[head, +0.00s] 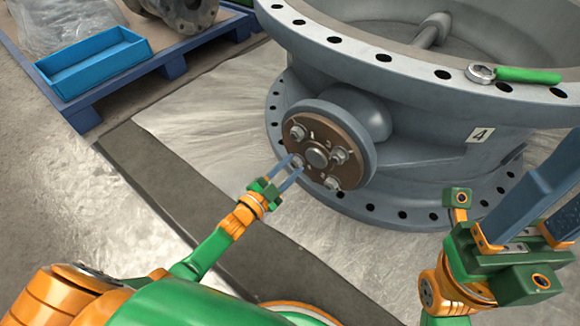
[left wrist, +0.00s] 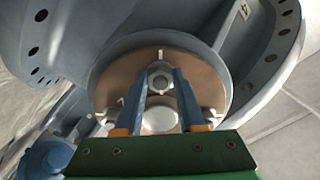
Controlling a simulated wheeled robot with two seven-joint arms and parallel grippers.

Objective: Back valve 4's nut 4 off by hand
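Valve 4 (head: 400,110) is a large grey butterfly valve with a "4" label (head: 480,134). On its side boss is a round brown plate (head: 317,178) with a central stub (head: 317,158) and several nuts around it. My left gripper (head: 298,164) is at the plate's left-hand nut. In the left wrist view its two blue fingers (left wrist: 161,84) lie on either side of this nut (left wrist: 160,76), with little or no gap; whether they press on it I cannot tell. The nut's number is not readable. My right gripper (head: 550,195) is open and empty at the lower right.
A wrench with a green handle (head: 528,75) lies on the valve's top flange. A blue tray (head: 92,62) sits on a blue pallet (head: 175,68) at the upper left, beside a grey metal part (head: 180,12). The floor between pallet and valve is clear.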

